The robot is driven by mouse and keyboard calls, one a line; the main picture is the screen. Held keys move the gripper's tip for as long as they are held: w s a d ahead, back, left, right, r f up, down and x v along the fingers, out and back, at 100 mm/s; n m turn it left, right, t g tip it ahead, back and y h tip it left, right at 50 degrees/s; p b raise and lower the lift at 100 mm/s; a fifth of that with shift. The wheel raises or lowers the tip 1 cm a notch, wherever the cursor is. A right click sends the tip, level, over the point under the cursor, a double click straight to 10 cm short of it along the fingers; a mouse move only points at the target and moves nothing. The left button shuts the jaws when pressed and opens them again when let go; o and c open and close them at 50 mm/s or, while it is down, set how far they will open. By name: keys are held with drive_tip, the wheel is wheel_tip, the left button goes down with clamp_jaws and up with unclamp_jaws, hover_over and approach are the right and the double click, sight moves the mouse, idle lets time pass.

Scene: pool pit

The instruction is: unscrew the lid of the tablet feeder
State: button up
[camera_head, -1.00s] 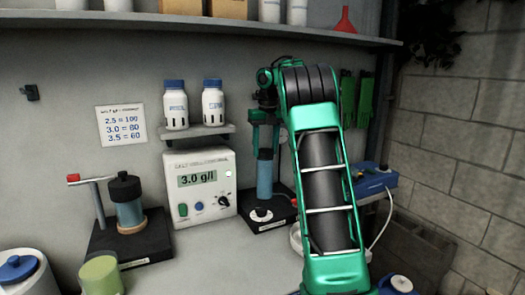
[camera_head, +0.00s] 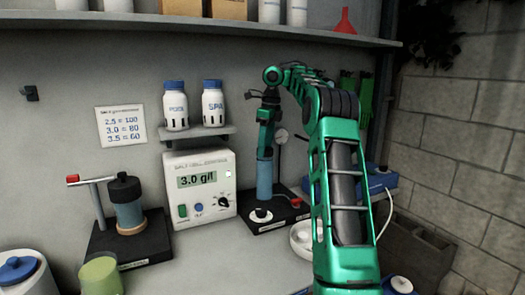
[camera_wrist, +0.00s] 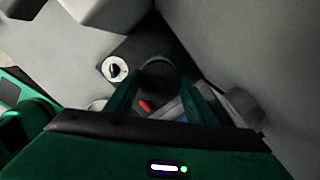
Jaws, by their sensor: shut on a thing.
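The tablet feeder (camera_head: 264,180) is an upright bluish clear cylinder on a black base with a white dial and a red-handled valve, right of the control box in the head view. My gripper (camera_head: 265,140) points down over its top. In the wrist view, my gripper (camera_wrist: 163,90) has its two green fingers on either side of the feeder's dark round lid (camera_wrist: 160,76) and is shut on it. The lid looks seated on the cylinder; its threads are hidden. In the head view the fingers mostly cover the lid.
The control box (camera_head: 200,185) reads 3.0 g/l. Two white bottles stand on a small shelf (camera_head: 197,132) above it. Another device with a black-capped jar (camera_head: 129,207) stands left. A white bowl (camera_head: 301,238) and a blue case (camera_head: 375,183) lie right, near my arm. A gauge (camera_head: 281,135) stands close behind the gripper.

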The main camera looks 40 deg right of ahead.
drive_tip(key=shift+r, duration=1.75)
